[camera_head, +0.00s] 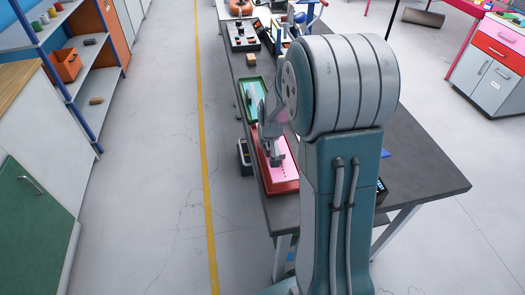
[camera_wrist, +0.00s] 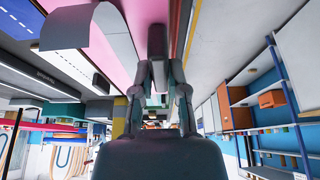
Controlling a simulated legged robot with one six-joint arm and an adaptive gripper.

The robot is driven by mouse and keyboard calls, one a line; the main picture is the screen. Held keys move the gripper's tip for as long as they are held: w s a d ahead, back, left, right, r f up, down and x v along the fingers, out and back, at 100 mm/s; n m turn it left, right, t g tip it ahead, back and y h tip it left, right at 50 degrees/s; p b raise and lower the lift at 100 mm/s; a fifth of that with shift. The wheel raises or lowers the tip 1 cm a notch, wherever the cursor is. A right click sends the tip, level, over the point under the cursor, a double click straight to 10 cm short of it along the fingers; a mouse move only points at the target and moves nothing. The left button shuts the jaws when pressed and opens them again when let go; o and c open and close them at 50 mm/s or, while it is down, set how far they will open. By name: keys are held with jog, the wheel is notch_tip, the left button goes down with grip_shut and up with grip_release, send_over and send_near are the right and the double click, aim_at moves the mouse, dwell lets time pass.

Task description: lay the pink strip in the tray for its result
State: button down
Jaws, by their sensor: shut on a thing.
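A red tray (camera_head: 291,187) lies on the dark bench, with a flat pink surface (camera_head: 277,172) inside it that carries a row of dark marks. I cannot tell whether this pink surface is the strip or the tray's lining. In the wrist view a pink surface (camera_wrist: 130,18) also shows beyond the fingers. My gripper (camera_head: 272,146) is over the red tray; in the wrist view my gripper (camera_wrist: 160,72) is shut on a grey, bar-like thing (camera_wrist: 157,42). My arm hides part of the bench and tray.
A green tray (camera_head: 243,100) with a teal inside lies farther back on the bench (camera_head: 425,165). A control box (camera_head: 243,35) and a small yellowish block (camera_head: 250,59) stand beyond it. Shelves (camera_head: 75,60) stand at left, with clear floor (camera_head: 150,190) between.

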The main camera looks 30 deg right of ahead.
jog(key=shift+w+d+f, duration=0.35)
jog(key=shift+w+f, duration=0.05)
jog(key=shift+f, duration=0.15)
jog(key=shift+w+d+f, duration=0.35)
jog(key=shift+f, duration=0.2)
notch_tip(320, 180, down, 3)
jog(key=shift+w+f, duration=0.1)
jog(key=shift+a, duration=0.55)
jog(key=c, duration=0.7)
grip_release()
jog(key=shift+d, duration=0.25)
jog(key=shift+o, duration=0.2)
jog(key=shift+d, duration=0.25)
jog(key=shift+a, duration=0.1)
